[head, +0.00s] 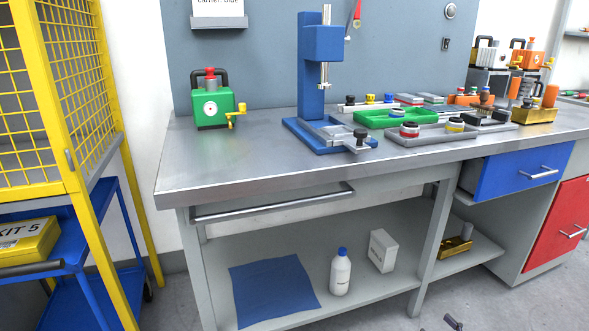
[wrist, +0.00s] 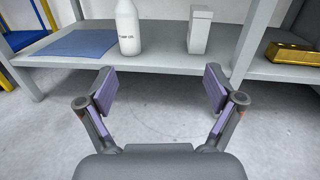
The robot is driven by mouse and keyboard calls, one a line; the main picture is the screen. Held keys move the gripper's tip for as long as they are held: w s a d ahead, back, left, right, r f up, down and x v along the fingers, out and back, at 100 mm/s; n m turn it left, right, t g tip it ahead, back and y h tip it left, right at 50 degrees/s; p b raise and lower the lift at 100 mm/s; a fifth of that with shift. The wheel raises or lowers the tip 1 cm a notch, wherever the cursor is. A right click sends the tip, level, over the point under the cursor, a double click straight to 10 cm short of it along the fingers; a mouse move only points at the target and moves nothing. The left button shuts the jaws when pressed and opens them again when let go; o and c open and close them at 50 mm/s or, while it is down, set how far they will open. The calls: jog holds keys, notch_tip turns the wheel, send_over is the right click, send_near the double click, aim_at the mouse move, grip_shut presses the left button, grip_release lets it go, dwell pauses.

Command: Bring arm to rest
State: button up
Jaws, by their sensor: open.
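My gripper (wrist: 160,90) is open and empty in the wrist view, with its two fingers spread wide apart. It points toward the lower shelf of the workbench, and bare floor shows between and below the fingers. In the head view only a small dark piece near the bottom edge, right of the middle, may be part of my gripper. The rest of my arm is out of that view.
The workbench (head: 240,168) holds a green device (head: 212,108), a blue press (head: 322,45) and several trays. Its lower shelf (head: 375,290) bears a blue cloth (head: 272,290), a white bottle (head: 340,275) and a white box (head: 383,250). A yellow mesh cage (head: 75,100) stands left.

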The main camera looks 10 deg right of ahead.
jog(key=w+a+r+n+g+y+p, duration=0.1)
jog(key=a+r+n+g+y+p, duration=0.3)
jog(key=a+r, duration=0.6)
jog(key=w+a+r+n+g+y+p, duration=0.2)
jog(key=a+r+n+y+p, duration=0.35)
jog(key=r, duration=0.75)
jog(key=s+a+r+n+g+p, duration=0.45)
jog(key=a+r, duration=0.35)
jog(key=a, duration=0.2)
jog(key=s+a+r+n+g+p, duration=0.3)
jog(key=s+a+r+n+g, duration=0.3)
jog(key=a+r, duration=0.3)
jog(key=s+a+r+n+g+h+p, duration=0.2)
jog(key=s+r+n+h+p, duration=0.25)
jog(key=s, duration=0.25)
jog(key=s+a+r+n+g+h+p, duration=0.2)
jog(key=s+r+n+g+h+p, duration=0.1)
jog(key=s+r+p, duration=0.4)
jog(key=s+d+r+n+t+h+p, duration=0.2)
jog(key=s+d+r+n+h+p, duration=0.2)
jog(key=s+d+r+h+p, duration=0.4)
jog(key=s+d+r, duration=0.1)
jog(key=s+r, duration=0.2)
jog(key=shift+d+r, duration=0.3)
jog(key=shift+d, duration=0.05)
